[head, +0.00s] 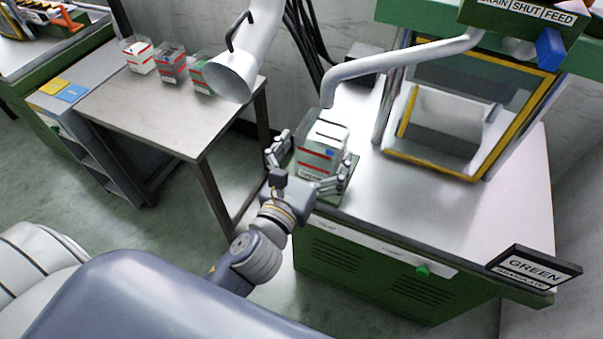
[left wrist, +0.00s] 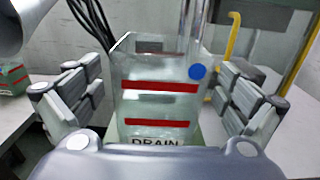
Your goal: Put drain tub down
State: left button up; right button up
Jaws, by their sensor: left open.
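The drain tub (head: 322,146) is a clear box with red bands. It stands upright on a green pad (head: 342,185) at the left end of the machine's bench, beneath the curved spout pipe (head: 400,62). In the left wrist view the tub (left wrist: 158,107) shows a blue dot and a "DRAIN" label. My left gripper (head: 305,168) is open, with one finger on each side of the tub. In the left wrist view gaps show between the fingers and the tub walls. The tub's underside is hidden. My right gripper is not in view.
A side table (head: 165,105) on the left holds several similar tubs (head: 171,65). A grey funnel-ended pipe (head: 234,75) hangs near my gripper. A yellow-framed guard (head: 430,165) stands right of the tub. A "GREEN" sign (head: 535,270) is at the bench's front right.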

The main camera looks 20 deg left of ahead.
pick_arm(q)
jog(key=s+b, duration=0.1)
jog(key=s, duration=0.5)
jog(key=shift+s+a+f+b, duration=0.1)
jog(key=shift+s+f+b, duration=0.05)
jog(key=shift+b, duration=0.15)
jog(key=shift+s, duration=0.9)
